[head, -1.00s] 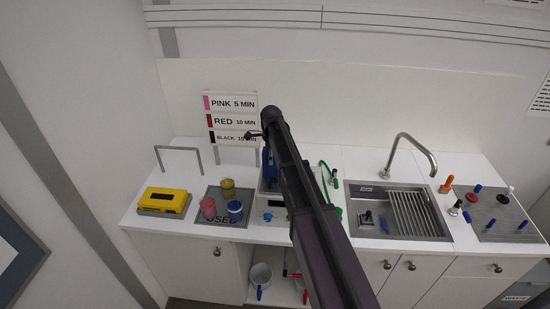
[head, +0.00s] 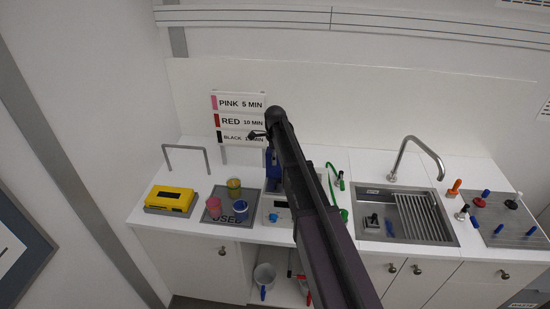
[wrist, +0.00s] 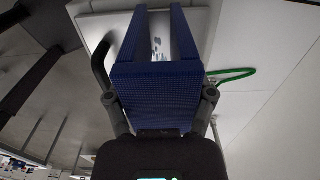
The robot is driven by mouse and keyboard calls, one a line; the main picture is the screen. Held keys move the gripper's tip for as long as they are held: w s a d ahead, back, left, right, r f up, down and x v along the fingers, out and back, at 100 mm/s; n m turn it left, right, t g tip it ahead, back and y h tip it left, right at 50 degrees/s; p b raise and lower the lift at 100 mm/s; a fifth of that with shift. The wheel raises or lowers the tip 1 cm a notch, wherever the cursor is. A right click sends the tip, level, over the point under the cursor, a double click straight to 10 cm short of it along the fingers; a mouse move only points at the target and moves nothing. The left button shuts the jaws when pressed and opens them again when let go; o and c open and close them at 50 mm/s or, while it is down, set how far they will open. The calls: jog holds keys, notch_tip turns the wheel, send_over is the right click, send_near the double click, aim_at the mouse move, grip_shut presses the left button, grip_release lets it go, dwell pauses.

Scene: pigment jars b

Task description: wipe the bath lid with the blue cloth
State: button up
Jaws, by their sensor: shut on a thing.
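My gripper (wrist: 158,100) is shut on the blue cloth (wrist: 155,80), which spans between its fingers and has two strips reaching upward in the wrist view. In the head view my dark arm hides most of the gripper, and blue (head: 272,178) shows just left of the arm. A white unit with a small display (head: 280,204) stands below it on the counter, partly behind the arm. I take it to be the bath. I cannot tell its lid clearly, nor whether the cloth touches it.
A grey mat (head: 212,216) with pink, yellow and blue-sided jars lies left of the unit, beside a yellow device (head: 170,199). A green hose (head: 331,178) runs just right of the arm. The sink (head: 455,240) and tall tap (head: 432,153) stand further right.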

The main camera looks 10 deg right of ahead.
jog(key=shift+d, duration=0.15)
jog(key=shift+s+d, duration=0.25)
jog(key=shift+d, duration=0.45)
jog(key=shift+s+d, duration=0.2)
jog(key=shift+d, duration=0.5)
jog(key=shift+d, duration=0.1)
jog(key=shift+s+d+f, duration=0.1)
jog(key=shift+s+d, duration=0.2)
jog(key=shift+d, duration=0.4)
jog(key=shift+s+d, duration=0.25)
jog(key=shift+d, duration=0.45)
jog(key=shift+d, duration=0.1)
jog(key=shift+s+d, duration=0.2)
jog(key=shift+d, duration=0.55)
jog(key=shift+s+d, duration=0.2)
jog(key=shift+d, duration=0.5)
notch_tip(320, 180, up, 6)
jog(key=p, duration=0.6)
